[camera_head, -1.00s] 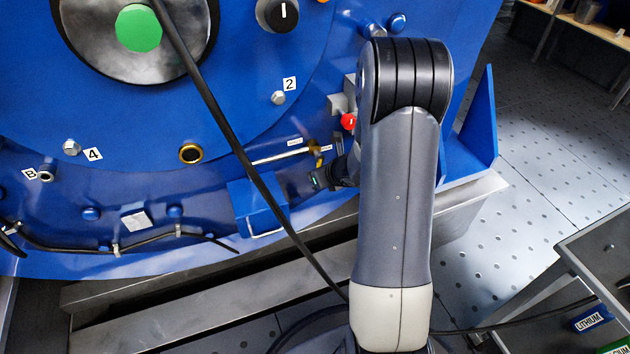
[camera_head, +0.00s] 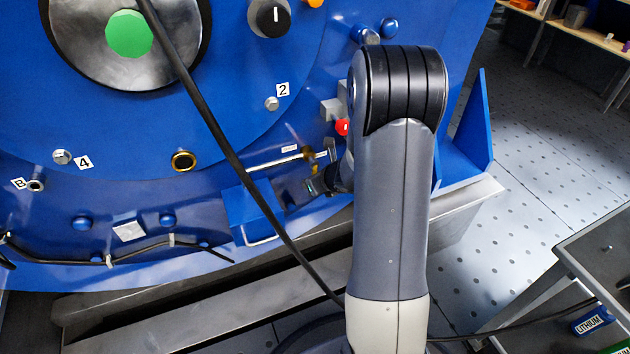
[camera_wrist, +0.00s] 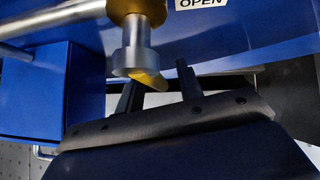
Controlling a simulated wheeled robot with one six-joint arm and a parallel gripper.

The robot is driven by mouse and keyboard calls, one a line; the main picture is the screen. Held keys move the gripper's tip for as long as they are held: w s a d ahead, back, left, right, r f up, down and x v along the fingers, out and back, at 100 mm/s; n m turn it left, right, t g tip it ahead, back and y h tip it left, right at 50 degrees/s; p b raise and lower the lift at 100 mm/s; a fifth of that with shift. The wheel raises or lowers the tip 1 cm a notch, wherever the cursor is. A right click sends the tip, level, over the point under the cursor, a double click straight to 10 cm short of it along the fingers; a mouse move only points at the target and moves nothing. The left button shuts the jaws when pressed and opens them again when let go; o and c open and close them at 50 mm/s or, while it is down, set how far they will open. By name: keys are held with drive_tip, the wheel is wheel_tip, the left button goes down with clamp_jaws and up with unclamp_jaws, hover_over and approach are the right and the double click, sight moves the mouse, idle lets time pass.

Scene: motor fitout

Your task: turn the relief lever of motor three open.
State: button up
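The relief lever is a yellow handle (camera_wrist: 150,80) under a grey stem and a brass valve body (camera_wrist: 136,10) in the wrist view. In the head view the valve's yellow part (camera_head: 314,160) is small, at the right end of a silver pipe. My gripper (camera_wrist: 157,74) has its two dark fingers spread apart, with the yellow handle showing between them. I cannot tell whether either finger touches it. In the head view my gripper (camera_head: 318,186) is just below the valve, partly hidden by my arm. An OPEN label (camera_wrist: 202,2) is cut off at the top of the wrist view.
The silver pipe (camera_head: 275,162) runs left from the valve. A blue box (camera_head: 255,212) with a metal handle sits at lower left of it. A red knob (camera_head: 342,127) is above right. A black cable (camera_head: 225,150) hangs across the blue motor front.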

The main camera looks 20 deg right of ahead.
drive_tip(key=shift+s+d+r, duration=0.1)
drive_tip(key=shift+s+r, duration=0.15)
drive_tip(key=shift+r, duration=0.2)
drive_tip(key=p+v, duration=0.4)
drive_tip(key=v, duration=0.7)
drive_tip(key=shift+p, duration=0.35)
drive_tip(key=shift+f, duration=0.2)
drive_tip(key=b+x, duration=0.4)
drive_tip(key=x, duration=0.8)
drive_tip(key=shift+b, duration=0.4)
drive_tip(key=shift+r, duration=0.15)
